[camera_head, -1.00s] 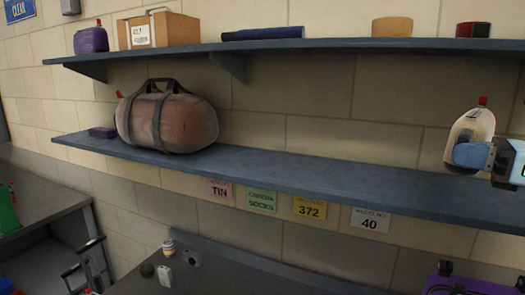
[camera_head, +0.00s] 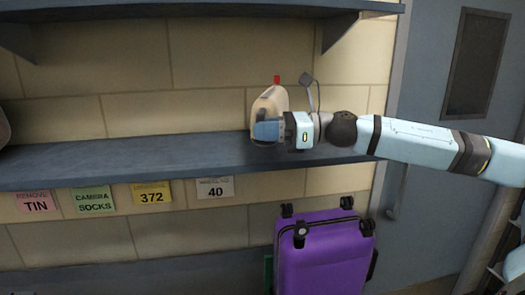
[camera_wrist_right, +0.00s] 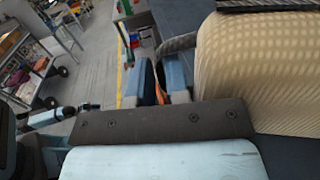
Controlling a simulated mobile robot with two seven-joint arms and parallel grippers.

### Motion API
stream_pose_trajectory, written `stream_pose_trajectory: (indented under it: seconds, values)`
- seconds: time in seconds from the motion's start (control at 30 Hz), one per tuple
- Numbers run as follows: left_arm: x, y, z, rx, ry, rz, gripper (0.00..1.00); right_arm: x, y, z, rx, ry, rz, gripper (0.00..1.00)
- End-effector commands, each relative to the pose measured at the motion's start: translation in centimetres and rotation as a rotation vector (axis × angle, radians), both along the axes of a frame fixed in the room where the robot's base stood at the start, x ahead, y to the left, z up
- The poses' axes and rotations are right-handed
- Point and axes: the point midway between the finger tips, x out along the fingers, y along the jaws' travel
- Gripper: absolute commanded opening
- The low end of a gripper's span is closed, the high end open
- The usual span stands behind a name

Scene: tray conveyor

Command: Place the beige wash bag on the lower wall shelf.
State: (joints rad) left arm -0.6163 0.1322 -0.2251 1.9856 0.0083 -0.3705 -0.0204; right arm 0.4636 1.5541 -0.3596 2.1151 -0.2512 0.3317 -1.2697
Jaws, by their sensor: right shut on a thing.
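The beige wash bag (camera_head: 268,103), a rounded shape with a red tab on top, is upright at the lower wall shelf (camera_head: 120,163), toward its right end. My right gripper (camera_head: 268,131) is shut on it from the right and hides part of its lower side. I cannot tell whether its base touches the shelf. In the right wrist view the bag's ribbed beige side (camera_wrist_right: 262,75) fills the right, and a grey strap passes by the fingertips (camera_wrist_right: 162,80).
The shelf left of the bag is bare up to a dark rounded item (camera_head: 3,128) at the picture's edge. The upper shelf (camera_head: 180,10) runs overhead. Coloured labels (camera_head: 151,194) hang below. A purple suitcase (camera_head: 322,255) stands beneath, and a grey door (camera_head: 440,85) is at right.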

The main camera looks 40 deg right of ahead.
Motion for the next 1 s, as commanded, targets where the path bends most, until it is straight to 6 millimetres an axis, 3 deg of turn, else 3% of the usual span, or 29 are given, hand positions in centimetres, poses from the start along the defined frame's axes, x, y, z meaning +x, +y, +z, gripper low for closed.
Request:
stream_pose_trajectory:
  seconds: [0.2, 0.67, 0.7, 0.8, 1.0]
  values:
    - [0.2, -0.2, -1.1, -0.003, -0.002, -0.007, 0.40, 0.0, 0.0, -3.1, -0.001, 0.001, 0.000, 0.00]
    - [0.0, -0.4, -1.5, -0.005, -0.003, -0.009, 0.40, 0.0, 0.0, -3.7, -0.002, -0.002, -0.001, 0.00]
    - [0.0, -0.3, -1.4, -0.005, -0.003, -0.009, 0.40, 0.0, 0.0, -3.6, -0.001, 0.001, 0.000, 0.22]
    - [0.0, -0.2, -1.4, -0.003, -0.002, -0.008, 0.40, 0.0, 0.0, -3.6, -0.001, 0.001, 0.000, 0.41]
    - [0.0, -0.2, -1.4, -0.002, -0.002, -0.007, 0.40, 0.0, 0.0, -3.6, 0.000, 0.001, 0.000, 0.41]
